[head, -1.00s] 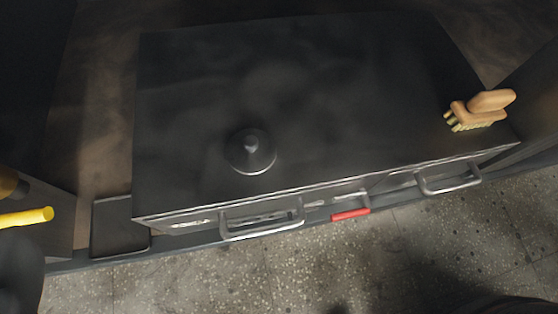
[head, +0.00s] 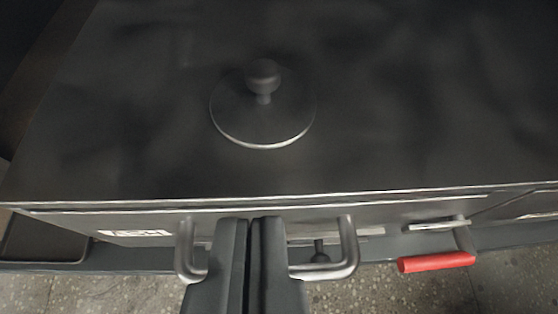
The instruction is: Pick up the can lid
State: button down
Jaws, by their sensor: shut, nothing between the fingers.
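The can lid (head: 262,118) is a dark round disc with a thin bright rim and a round knob on top. It lies flat on the dark top of the grill unit, in the upper middle of the head view. My gripper (head: 249,222) shows at the bottom centre, with its two dark fingers together and nothing between them. It is nearer to me than the lid and apart from it, over the front edge of the unit. The fingers hide the middle of a metal drawer handle (head: 335,262).
The dark top (head: 420,120) around the lid is clear. The unit's front edge runs across the view. Below it are a drawer label (head: 135,233) and a red-gripped handle (head: 436,262) at the right. Speckled floor (head: 400,294) shows at the bottom.

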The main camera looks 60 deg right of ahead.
aim_at(255, 62)
jog(key=w+d, duration=0.2)
jog(key=d, duration=0.1)
jog(key=w+d, duration=0.2)
jog(key=d, duration=0.1)
jog(key=w+d, duration=0.2)
jog(key=shift+w+d, duration=0.4)
jog(key=shift+f, duration=0.75)
jog(key=shift+s+f, duration=0.1)
jog(key=shift+f, duration=0.05)
